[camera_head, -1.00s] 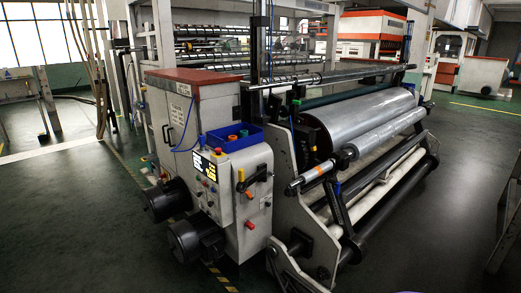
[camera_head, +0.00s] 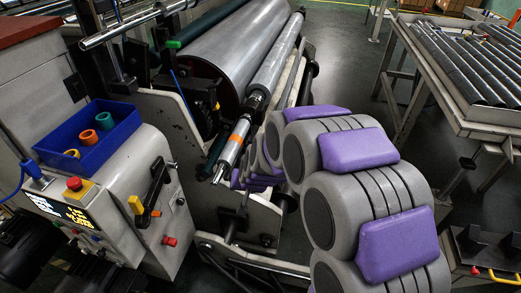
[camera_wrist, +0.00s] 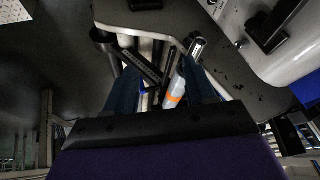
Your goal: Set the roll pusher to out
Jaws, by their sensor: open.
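No part carries a readable roll pusher label, so I cannot tell for sure which part it is. A silver rod with an orange band (camera_head: 233,143) sticks out at the near end of the roller frame. A black lever with a yellow grip (camera_head: 152,190) is on the grey cabinet's side. In the wrist view, my gripper (camera_wrist: 160,78) has its two dark blue fingers spread apart. The orange-banded rod (camera_wrist: 175,90) shows between them, nearer the right finger; contact cannot be told. In the head view, my gripper is hidden behind my grey and purple arm.
The grey cabinet (camera_head: 70,238) has a blue tray (camera_head: 95,150) with coloured rings, and red and yellow knobs. The big film roll (camera_head: 225,50) lies behind the rod. A roller table (camera_head: 455,70) stands at the right, with dark floor (camera_head: 350,80) between.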

